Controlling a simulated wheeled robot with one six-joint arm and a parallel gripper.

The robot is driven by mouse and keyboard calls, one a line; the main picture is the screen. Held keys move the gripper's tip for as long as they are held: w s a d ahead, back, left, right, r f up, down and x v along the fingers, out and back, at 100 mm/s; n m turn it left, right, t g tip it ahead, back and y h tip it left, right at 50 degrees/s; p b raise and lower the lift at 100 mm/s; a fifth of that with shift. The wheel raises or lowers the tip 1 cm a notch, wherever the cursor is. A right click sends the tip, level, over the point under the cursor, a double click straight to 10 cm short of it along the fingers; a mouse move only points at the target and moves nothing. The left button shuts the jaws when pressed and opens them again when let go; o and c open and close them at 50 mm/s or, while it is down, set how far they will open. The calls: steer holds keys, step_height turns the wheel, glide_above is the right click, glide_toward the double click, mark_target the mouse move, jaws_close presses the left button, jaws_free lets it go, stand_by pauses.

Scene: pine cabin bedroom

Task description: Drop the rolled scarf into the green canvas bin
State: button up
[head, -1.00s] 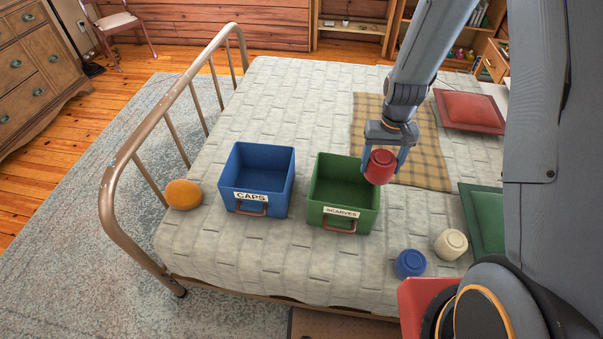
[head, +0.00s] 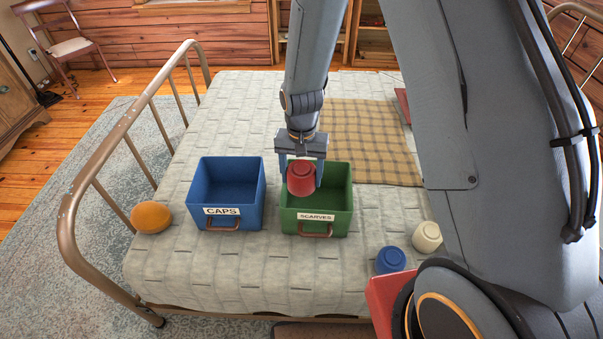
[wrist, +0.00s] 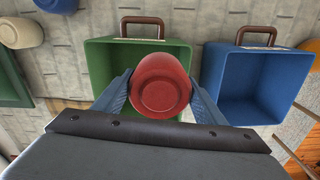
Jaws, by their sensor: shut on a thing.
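A red rolled scarf (head: 301,179) is held between the blue fingers of my gripper (head: 301,176). The green canvas bin (head: 317,222), labelled SCARVES, stands on the bed. In the head view the scarf shows in front of the bin's opening, over it. In the wrist view the scarf (wrist: 160,86) overlaps the green bin (wrist: 100,62), whose rim and handle show beyond it. My gripper (wrist: 160,92) is shut on the scarf's two sides. The bin's floor is partly hidden behind the scarf and fingers.
A blue bin (head: 227,194) labelled CAPS stands just left of the green one. An orange round item (head: 151,217) lies farther left by the metal bed frame. A blue roll (head: 390,261) and a cream roll (head: 427,237) lie at the right. A plaid blanket (head: 375,150) lies behind.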

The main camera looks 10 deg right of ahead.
steer(key=shift+f+b, duration=1.7)
steer(key=shift+f, duration=1.6)
steer(key=o, duration=1.2)
steer(key=shift+r+b, duration=0.75)
steer(key=shift+r, duration=3.15)
steer(key=s+d+r+n+t, duration=0.1)
steer(key=s+d+r+n, duration=0.2)
steer(key=s+d+r, duration=0.7)
steer(key=s, duration=0.3)
steer(key=shift+r+n, duration=0.25)
steer(key=shift+n, duration=0.15)
